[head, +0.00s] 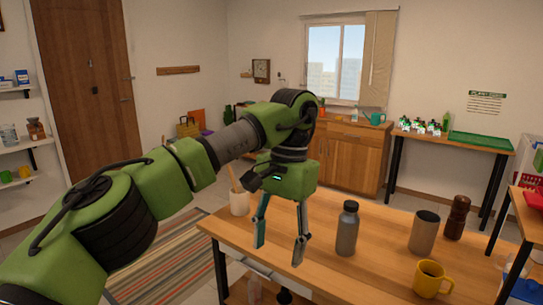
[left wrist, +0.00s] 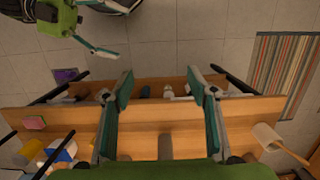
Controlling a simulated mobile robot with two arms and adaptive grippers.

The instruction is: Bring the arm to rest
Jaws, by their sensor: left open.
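My left gripper (head: 279,252) hangs fingers down over the near wooden table (head: 325,225), left of the grey bottle. Its two fingers are spread with nothing between them. In the left wrist view the left gripper (left wrist: 160,85) also shows open and empty above the table (left wrist: 240,108). My left arm (head: 235,140) reaches in from the left, raised and bent downward at the wrist. My right gripper (left wrist: 103,28) shows at the top left of the left wrist view, its fingers apart and empty. It does not show in the head view.
On the table stand a white utensil cup (head: 239,203), grey bottle (head: 347,230), steel tumbler (head: 423,233), dark brown grinder (head: 457,218) and yellow mug (head: 431,279). A side table (head: 460,152) and wooden cabinet (head: 350,155) stand behind. Floor with a striped rug (head: 165,262) lies left.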

